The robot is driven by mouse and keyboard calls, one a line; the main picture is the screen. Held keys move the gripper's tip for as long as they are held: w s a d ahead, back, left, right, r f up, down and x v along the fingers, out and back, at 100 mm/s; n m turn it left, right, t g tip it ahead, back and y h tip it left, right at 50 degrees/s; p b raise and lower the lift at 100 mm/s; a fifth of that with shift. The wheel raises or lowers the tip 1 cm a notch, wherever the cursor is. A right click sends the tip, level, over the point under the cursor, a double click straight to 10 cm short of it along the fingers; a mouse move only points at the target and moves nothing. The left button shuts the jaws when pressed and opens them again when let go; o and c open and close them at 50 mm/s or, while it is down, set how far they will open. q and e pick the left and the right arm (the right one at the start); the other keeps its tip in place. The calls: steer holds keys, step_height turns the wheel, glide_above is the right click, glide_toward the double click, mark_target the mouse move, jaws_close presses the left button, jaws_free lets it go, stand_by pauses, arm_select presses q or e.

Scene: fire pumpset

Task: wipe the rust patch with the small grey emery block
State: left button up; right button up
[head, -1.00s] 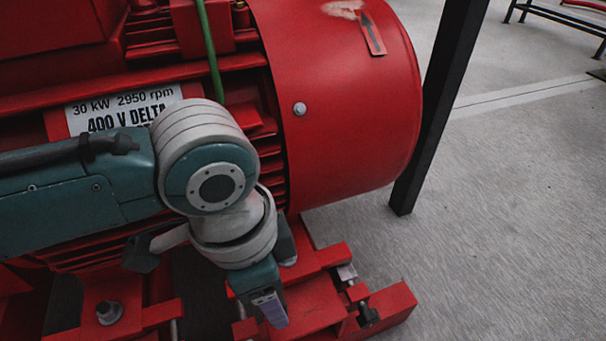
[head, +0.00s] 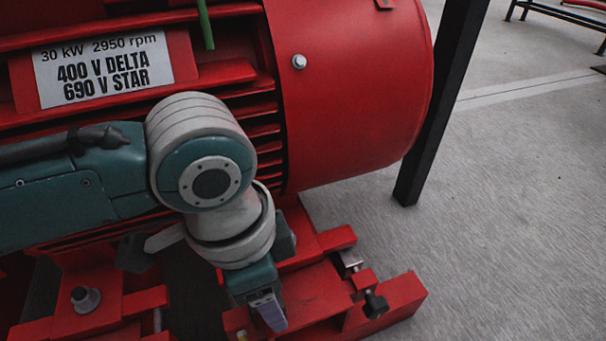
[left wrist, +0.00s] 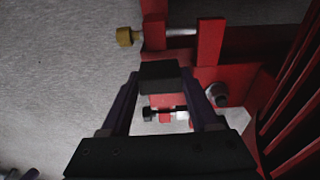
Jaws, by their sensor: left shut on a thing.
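My left gripper (head: 268,310) hangs low in front of the red motor (head: 350,90), pointing down near the motor's red base. In the left wrist view the left gripper (left wrist: 160,80) is shut on a small dark grey block (left wrist: 160,72), the emery block, held across its fingertips. Base parts and bolts lie beyond the block in that view; I cannot tell whether it touches anything. The block is not clear in the head view. No rust patch shows in either view now. My right gripper is not in view.
A black post (head: 440,100) stands just right of the motor. The red base (head: 400,300) has bolts sticking out, including a yellow-headed one (left wrist: 126,36). A rating plate (head: 100,68) is on the motor's side.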

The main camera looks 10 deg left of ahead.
arm_select(q)
steer(key=shift+f+b, duration=0.6)
steer(key=shift+f, duration=0.45)
